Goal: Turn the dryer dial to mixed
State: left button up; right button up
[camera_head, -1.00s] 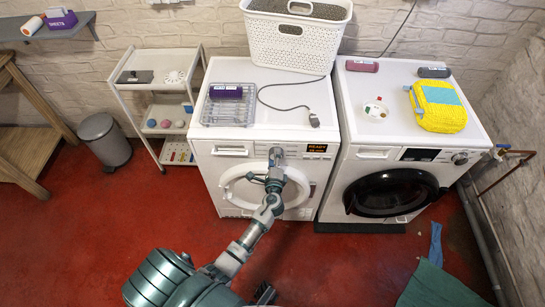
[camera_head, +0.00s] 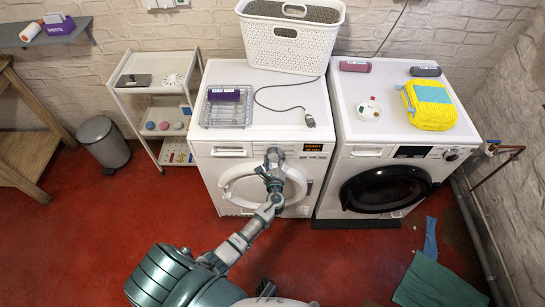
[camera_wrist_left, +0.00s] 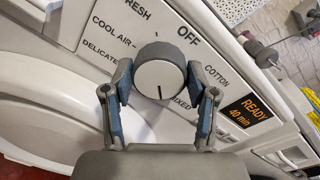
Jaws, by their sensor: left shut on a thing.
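The dryer (camera_head: 232,150) is the left white front-loading machine. Its round grey dial (camera_wrist_left: 160,70) shows in the left wrist view, with a dark pointer line pointing down. The labels around it read OFF, COTTON, MIXED, DELICATE, COOL AIR and FRESH; MIXED (camera_wrist_left: 181,103) is at lower right, partly covered by a finger. My left gripper (camera_wrist_left: 160,76) is shut on the dial, one finger on each side. In the head view the left gripper (camera_head: 273,160) is at the dryer's front panel and hides the dial.
The dryer's display (camera_head: 313,147) is lit and reads READY 40 min in the wrist view. A washer (camera_head: 385,150) with a dark door stands close on the right. A white basket (camera_head: 290,45) and a purple item on a wire rack (camera_head: 225,113) are on the dryer.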

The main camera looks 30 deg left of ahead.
pick_arm(q)
jog(key=shift+s+d+f, duration=0.1)
jog(key=shift+d+f, duration=0.1)
jog(key=shift+f, duration=0.2)
jog(key=o, duration=1)
jog(key=shift+c, duration=0.2)
jog(key=shift+o, duration=1)
jog(key=shift+r, duration=0.2)
jog(key=shift+a, duration=0.1)
jog(key=v, duration=1.1)
jog(key=shift+s+d, duration=0.25)
jog(key=shift+d, duration=0.05)
